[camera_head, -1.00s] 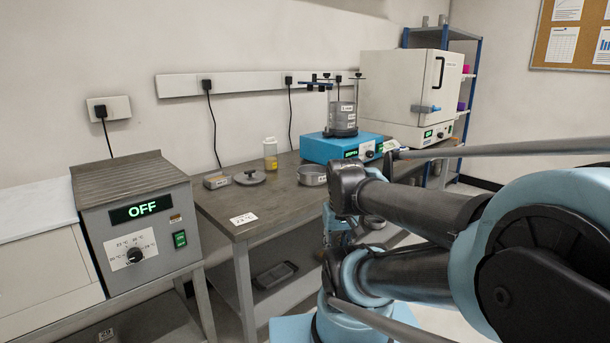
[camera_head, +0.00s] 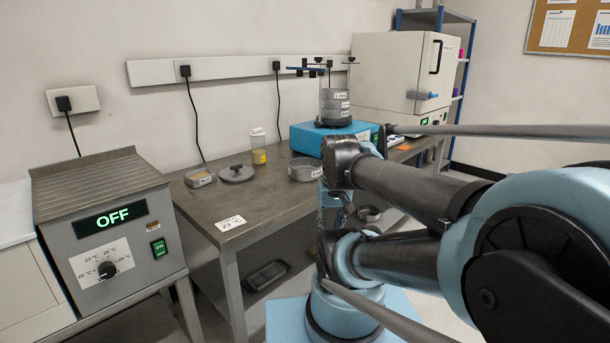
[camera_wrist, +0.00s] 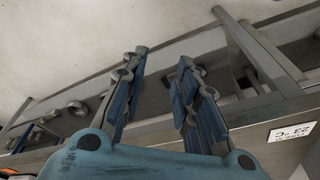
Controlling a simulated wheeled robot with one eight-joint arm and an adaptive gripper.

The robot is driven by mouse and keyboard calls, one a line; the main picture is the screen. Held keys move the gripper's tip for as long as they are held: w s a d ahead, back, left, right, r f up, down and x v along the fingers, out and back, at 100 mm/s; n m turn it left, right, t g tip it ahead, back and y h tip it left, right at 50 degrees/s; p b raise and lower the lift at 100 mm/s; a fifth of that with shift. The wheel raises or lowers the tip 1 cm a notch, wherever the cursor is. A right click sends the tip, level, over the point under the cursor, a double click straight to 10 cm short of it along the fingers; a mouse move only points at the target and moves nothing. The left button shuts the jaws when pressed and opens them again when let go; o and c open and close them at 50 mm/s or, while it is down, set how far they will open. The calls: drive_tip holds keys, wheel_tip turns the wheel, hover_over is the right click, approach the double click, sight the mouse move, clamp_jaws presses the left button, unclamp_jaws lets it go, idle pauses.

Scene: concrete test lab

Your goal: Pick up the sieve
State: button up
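A round grey sieve (camera_head: 304,170) with a white label stands on the metal table (camera_head: 262,199), in the head view. A stack of labelled sieves (camera_head: 336,108) stands on the blue shaker (camera_head: 308,138) behind it. Which sieve is meant cannot be told. My gripper (camera_wrist: 163,62) is open in the wrist view, with nothing between its fingers. It points toward the table's edge and the lower shelf. No sieve on the tabletop can be made out in the wrist view. In the head view my arm hides part of the table's right side.
A heater box (camera_head: 105,225) reading OFF stands left. The lower shelf holds a tray (camera_head: 267,274).

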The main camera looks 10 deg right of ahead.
drive_tip(key=w+r+m+g+y, duration=0.1)
drive_tip(key=w+r+m, duration=0.75)
drive_tip(key=w, duration=0.55)
drive_tip(key=w+r+m, duration=0.8)
drive_tip(key=w+r, duration=0.1)
drive_tip(key=w, duration=0.5)
drive_tip(key=w+m, duration=0.5)
drive_tip(key=w, duration=0.3)
drive_tip(key=shift+g, duration=0.4)
drive_tip(key=f, duration=0.3)
drive_tip(key=a+f, duration=0.1)
drive_tip(key=f, duration=0.3)
drive_tip(key=w+a+f, duration=0.1)
drive_tip(key=f, duration=0.3)
drive_tip(key=shift+w+a+f, duration=0.1)
drive_tip(key=shift+w+f, duration=0.05)
drive_tip(key=shift+f, duration=1.2)
drive_tip(key=shift+w+a+f, duration=0.1)
drive_tip(key=shift+w+f, duration=0.05)
drive_tip(key=shift+f, duration=1.15)
clamp_jaws()
